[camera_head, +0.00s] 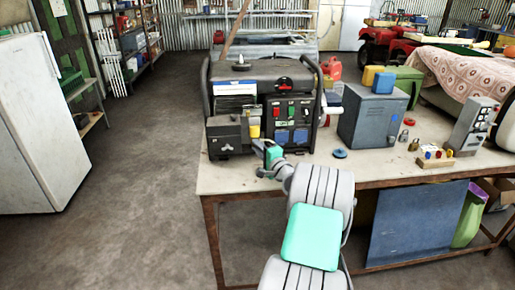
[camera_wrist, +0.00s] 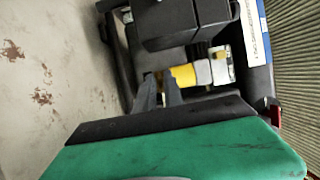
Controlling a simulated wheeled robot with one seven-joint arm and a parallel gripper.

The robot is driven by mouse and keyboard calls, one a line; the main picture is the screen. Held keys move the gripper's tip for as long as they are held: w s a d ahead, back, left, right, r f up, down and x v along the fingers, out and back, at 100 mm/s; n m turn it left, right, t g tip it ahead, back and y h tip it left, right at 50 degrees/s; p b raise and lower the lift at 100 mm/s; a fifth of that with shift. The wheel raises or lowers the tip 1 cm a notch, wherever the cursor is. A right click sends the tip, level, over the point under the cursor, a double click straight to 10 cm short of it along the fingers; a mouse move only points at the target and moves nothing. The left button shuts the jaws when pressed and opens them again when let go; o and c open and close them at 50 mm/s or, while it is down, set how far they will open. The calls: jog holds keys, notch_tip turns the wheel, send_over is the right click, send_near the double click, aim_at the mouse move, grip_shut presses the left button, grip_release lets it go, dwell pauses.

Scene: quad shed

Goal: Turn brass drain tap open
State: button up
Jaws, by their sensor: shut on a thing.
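The black-framed generator (camera_head: 272,105) stands on the workbench and carries the place where my gripper is working. My gripper (camera_head: 266,152) reaches its lower front, at the bench's front left. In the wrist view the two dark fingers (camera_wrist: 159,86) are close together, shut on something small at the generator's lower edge. It is mostly hidden between the fingertips, and I take it to be the brass drain tap; its handle angle cannot be told. A yellow part (camera_wrist: 183,76) lies just beyond the fingertips, and also shows in the head view (camera_head: 254,131).
The workbench (camera_head: 225,180) has a grey-blue metal box (camera_head: 372,115), a blue disc (camera_head: 340,153), padlocks and a grey control box (camera_head: 472,127) to the right. A white fridge (camera_head: 40,120) stands at the left. The floor between fridge and bench is clear.

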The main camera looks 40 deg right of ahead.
grip_shut()
jog(key=shift+n, duration=0.4)
jog(key=shift+w+a+r+n+g+h+b, duration=0.1)
jog(key=shift+n+g+h+b, duration=0.75)
jog(key=shift+n+b, duration=1)
jog(key=shift+a+r+n+g+h+b, duration=0.1)
jog(key=shift+n+g+h+b, duration=0.3)
jog(key=shift+n+g+b, duration=1.45)
jog(key=shift+w+a+r+n+g+h+b, duration=0.1)
jog(key=shift+n+g+h+b, duration=0.75)
jog(key=shift+n, duration=1.75)
jog(key=shift+t+b, duration=0.25)
jog(key=shift+b, duration=0.05)
